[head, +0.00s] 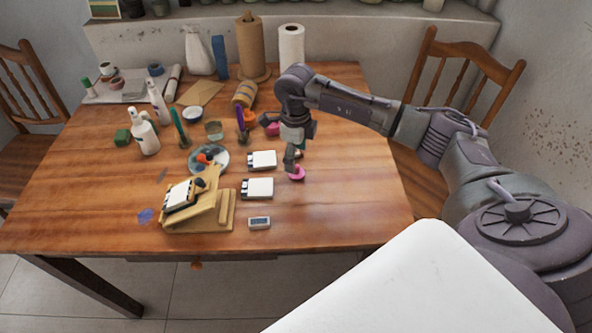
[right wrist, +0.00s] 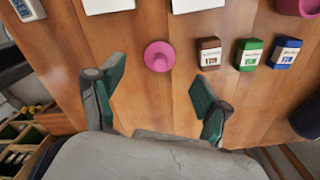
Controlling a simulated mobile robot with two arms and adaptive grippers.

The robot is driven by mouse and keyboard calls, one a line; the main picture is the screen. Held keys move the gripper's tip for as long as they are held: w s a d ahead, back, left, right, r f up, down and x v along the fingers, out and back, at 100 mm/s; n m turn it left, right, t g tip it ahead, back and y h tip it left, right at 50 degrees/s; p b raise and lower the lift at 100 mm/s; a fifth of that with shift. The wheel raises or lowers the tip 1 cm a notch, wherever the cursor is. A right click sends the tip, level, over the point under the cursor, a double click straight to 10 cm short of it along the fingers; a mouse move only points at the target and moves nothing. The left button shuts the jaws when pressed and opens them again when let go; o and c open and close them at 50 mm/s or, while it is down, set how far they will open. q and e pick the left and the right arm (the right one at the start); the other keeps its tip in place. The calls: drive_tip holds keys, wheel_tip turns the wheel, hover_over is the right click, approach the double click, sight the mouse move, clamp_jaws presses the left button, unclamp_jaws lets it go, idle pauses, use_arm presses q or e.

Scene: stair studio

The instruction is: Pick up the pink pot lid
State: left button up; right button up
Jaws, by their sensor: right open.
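The pink pot lid (head: 297,174) lies on the wooden table, right of the white boxes. In the right wrist view the lid (right wrist: 159,56) is a round disc with a small central knob. My right gripper (head: 281,143) is above the table with its fingers spread. In the right wrist view the open fingers (right wrist: 158,97) stand left and right of the lid's line, with nothing between them. The lid lies beyond the fingertips in that view. In the head view a finger reaches down close to the lid and partly covers it. My left gripper is not in view.
Small brown (right wrist: 209,53), green (right wrist: 248,54) and blue (right wrist: 284,53) boxes stand beside the lid. A pink pot (right wrist: 297,6) is farther off. Two white boxes (head: 257,188) and a small device (head: 259,222) lie nearby. The table's right front (head: 350,215) is clear.

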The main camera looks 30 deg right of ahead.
wheel_tip(320, 180, down, 2)
drive_tip(key=shift+s+f+p, duration=0.15)
drive_tip(key=shift+p, duration=0.25)
wheel_tip(320, 180, down, 2)
drive_tip(key=shift+f, duration=0.15)
drive_tip(key=shift+d+f, duration=0.1)
drive_tip(key=shift+f, duration=0.1)
drive_tip(key=c, duration=0.7)
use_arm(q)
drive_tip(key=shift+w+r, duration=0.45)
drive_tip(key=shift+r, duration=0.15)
use_arm(e)
drive_tip(key=shift+c, duration=1.1)
